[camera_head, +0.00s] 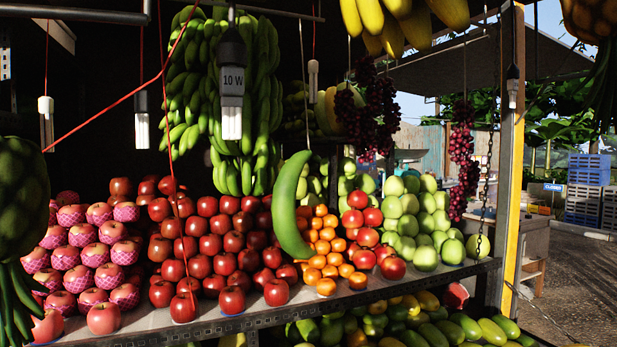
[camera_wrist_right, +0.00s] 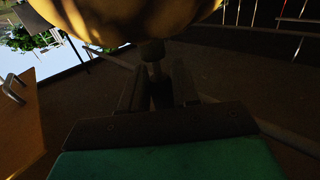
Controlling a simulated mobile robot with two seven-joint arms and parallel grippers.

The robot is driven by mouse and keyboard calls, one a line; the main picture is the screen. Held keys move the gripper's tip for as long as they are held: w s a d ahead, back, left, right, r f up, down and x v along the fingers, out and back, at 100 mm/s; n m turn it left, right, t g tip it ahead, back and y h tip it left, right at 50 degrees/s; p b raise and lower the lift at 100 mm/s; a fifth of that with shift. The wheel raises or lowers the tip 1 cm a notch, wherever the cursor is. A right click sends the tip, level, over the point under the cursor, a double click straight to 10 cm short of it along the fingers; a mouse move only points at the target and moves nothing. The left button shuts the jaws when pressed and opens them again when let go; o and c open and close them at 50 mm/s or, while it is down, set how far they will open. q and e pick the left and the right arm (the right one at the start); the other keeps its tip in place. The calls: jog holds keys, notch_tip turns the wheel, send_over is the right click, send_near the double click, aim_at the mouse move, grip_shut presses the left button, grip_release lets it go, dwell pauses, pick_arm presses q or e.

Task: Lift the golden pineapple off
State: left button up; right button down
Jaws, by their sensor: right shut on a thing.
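A golden-brown pineapple (camera_head: 592,18) hangs at the top right corner of the head view, cut off by the edge, with its green leaves (camera_head: 602,85) pointing down. In the right wrist view, a large golden-yellow rounded body, which looks like the golden pineapple (camera_wrist_right: 120,18), fills the top edge and is mostly cropped. A short dark stem-like part joins it to the fingers of my right gripper (camera_wrist_right: 158,88). These fingers are close together around that part. The right gripper is not visible in the head view. My left gripper is in neither view.
Bananas (camera_head: 222,90), grapes (camera_head: 368,120) and lamps hang above. A dark green fruit (camera_head: 20,200) hangs at the left edge. A post (camera_head: 510,150) stands on the right, with open ground beyond.

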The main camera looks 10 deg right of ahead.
jog(key=shift+s+r, duration=0.15)
jog(key=shift+s, duration=0.05)
jog(key=shift+s+d+b, duration=0.2)
jog(key=shift+s+d, duration=0.05)
jog(key=shift+s, duration=0.6)
jog(key=shift+s+d+b, duration=0.2)
jog(key=shift+s, duration=0.65)
jog(key=shift+s+d+b, duration=0.2)
jog(key=shift+s+d, duration=0.05)
jog(key=shift+s, duration=0.6)
jog(key=shift+s+d, duration=0.2)
jog(key=shift+s, duration=0.45)
jog(key=shift+s+d, duration=0.15)
jog(key=shift+s, duration=0.45)
jog(key=shift+w, duration=0.1)
